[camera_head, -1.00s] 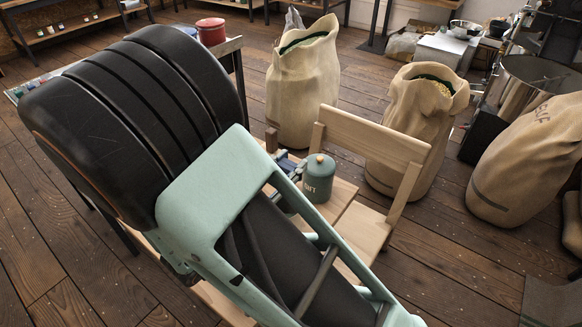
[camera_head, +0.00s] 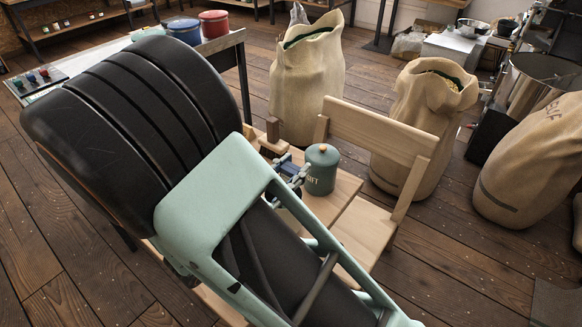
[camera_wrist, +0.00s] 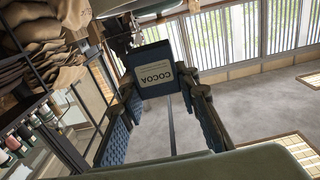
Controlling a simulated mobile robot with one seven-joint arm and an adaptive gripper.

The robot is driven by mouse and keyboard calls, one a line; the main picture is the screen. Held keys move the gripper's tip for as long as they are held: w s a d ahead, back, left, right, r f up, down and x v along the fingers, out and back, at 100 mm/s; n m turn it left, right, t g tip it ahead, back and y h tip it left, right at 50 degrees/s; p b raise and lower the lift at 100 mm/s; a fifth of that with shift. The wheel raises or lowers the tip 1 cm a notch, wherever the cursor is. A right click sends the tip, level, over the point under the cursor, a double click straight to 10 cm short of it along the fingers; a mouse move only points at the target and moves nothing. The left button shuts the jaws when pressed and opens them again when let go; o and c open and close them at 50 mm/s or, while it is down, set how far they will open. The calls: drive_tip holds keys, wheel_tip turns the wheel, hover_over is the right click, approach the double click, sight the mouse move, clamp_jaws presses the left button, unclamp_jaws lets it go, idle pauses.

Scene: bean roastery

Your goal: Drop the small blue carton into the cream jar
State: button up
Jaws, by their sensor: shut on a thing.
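A small dark blue carton (camera_wrist: 155,72) with a pale label reading COCOA, upside down, is held in my gripper (camera_wrist: 165,82) in the wrist view. The two fingers, with blue ribbed pads, are shut on its sides. In the head view my gripper (camera_head: 287,170) shows only in part, above the small wooden table and beside a green lidded jar. The carton cannot be made out there; my arm hides much of that area. I see no cream jar in either view.
The green jar (camera_head: 321,170) stands on the wooden table (camera_head: 340,194) close to my gripper, with a wooden chair (camera_head: 380,130) behind. Wooden blocks (camera_head: 272,138) stand near the gripper. A blue pot (camera_head: 184,31) and a red pot (camera_head: 213,24) stand on a back table. Sacks (camera_head: 306,85) stand beyond.

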drive_tip(key=o, duration=1.1)
drive_tip(key=shift+a, duration=0.1)
drive_tip(key=v, duration=1.2)
drive_tip(key=shift+w, duration=0.1)
